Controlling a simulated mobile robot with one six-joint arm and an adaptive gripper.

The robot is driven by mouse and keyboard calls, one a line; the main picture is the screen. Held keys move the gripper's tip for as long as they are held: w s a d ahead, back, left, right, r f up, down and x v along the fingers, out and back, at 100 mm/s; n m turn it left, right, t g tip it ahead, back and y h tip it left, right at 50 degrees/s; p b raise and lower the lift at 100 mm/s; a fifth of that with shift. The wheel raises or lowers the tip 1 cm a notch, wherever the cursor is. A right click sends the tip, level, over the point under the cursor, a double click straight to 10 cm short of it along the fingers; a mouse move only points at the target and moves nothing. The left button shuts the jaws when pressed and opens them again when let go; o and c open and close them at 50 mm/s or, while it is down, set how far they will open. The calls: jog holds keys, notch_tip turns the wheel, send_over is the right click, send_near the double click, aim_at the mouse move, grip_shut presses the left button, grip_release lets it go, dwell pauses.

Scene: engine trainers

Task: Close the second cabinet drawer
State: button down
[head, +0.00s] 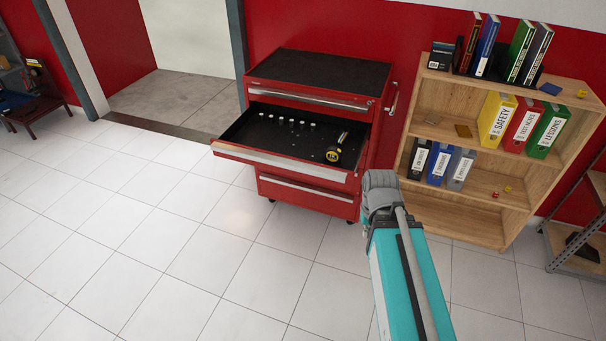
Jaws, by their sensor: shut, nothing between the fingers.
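The red tool cabinet (318,72) stands against the red wall, with a black top. Its second drawer (285,163) is pulled far out toward the camera, below a top drawer (310,98) that looks shut. In the open drawer lie a yellow and black tape measure (334,153) and several small pale metal pieces (291,122). A lower drawer (305,191) looks shut. My teal and grey arm rises from the bottom, its grey end just right of the open drawer's front corner in the picture. My gripper's fingers do not show.
A wooden shelf (475,200) with binders and books stands to the right of the cabinet. A metal rack (575,255) is at the far right edge. The white tiled floor in front and left is clear. An open doorway lies behind left.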

aim_at(302, 174)
jog(key=w+a+f+n+t+h+b, duration=0.4)
jog(key=w+f+n+t+h+b, duration=0.45)
jog(key=w+n+b, duration=0.85)
jog(key=w+a+f+n+t+y+b, duration=0.1)
jog(key=w+a+n+t+b, duration=0.2)
jog(key=a+n+b, duration=0.4)
jog(key=w+a+f+n+t+y+b, duration=0.1)
jog(key=w+a+f+n+t+b, duration=0.1)
jog(key=a+n+t+b, duration=0.3)
jog(key=w+a+n+b, duration=0.1)
jog(key=a+n, duration=0.2)
jog(key=a, duration=0.4)
jog(key=shift+w+a+f+y+b, duration=0.2)
jog(key=shift+a+f+y+b, duration=0.1)
jog(key=shift+y+b, duration=0.1)
jog(key=shift+t, duration=0.25)
jog(key=x, duration=1.4)
jog(key=shift+d, duration=0.1)
